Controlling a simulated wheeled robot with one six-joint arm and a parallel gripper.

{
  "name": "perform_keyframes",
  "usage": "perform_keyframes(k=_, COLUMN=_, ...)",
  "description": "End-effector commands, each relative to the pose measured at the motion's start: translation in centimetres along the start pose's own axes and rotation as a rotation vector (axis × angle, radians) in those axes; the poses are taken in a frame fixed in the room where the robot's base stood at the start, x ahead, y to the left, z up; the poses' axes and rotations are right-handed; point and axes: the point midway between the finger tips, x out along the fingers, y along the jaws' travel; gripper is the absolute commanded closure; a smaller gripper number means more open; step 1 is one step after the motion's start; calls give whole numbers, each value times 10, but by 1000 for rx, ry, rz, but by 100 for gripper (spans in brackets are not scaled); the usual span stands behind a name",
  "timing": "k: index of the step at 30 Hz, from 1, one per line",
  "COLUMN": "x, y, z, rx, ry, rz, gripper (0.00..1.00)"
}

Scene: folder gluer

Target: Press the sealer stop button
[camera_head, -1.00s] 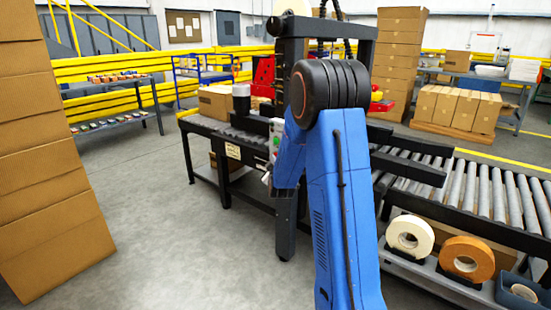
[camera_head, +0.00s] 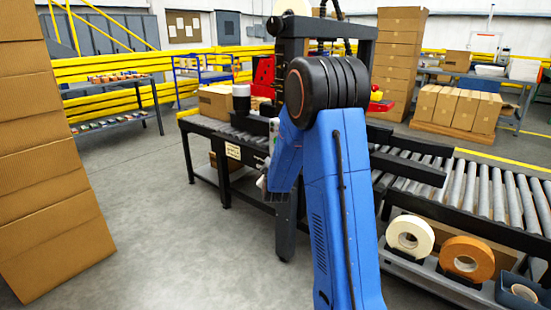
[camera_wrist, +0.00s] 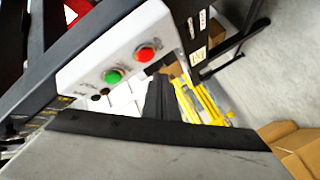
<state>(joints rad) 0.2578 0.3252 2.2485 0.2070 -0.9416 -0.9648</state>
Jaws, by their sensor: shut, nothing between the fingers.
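In the wrist view a white control panel (camera_wrist: 120,60) carries a red button (camera_wrist: 145,54) and a green button (camera_wrist: 113,76), with small dark knobs below the green one. The red one looks like the stop button; no label on it is readable. My gripper (camera_wrist: 163,82) is shut and empty, its dark fingers pointing up the picture just below and right of the red button. A gap to the button seems to show, but its depth is hard to judge. In the head view my gripper (camera_head: 262,184) is small beside the sealer's near leg, and my arm hides the buttons.
The sealer's dark frame (camera_head: 293,70) stands over a roller conveyor (camera_head: 480,190). Tape rolls (camera_head: 467,259) sit on a lower shelf at right. Stacked cartons (camera_head: 45,150) stand at the left. The floor (camera_head: 150,200) between them and the conveyor is clear.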

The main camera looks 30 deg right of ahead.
Motion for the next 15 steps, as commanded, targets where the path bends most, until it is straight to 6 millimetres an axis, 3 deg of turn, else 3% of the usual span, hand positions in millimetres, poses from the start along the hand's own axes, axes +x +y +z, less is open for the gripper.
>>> perform_keyframes(k=15, x=-28, y=-20, z=-21, rx=0, ry=1, rz=-1, gripper=100)
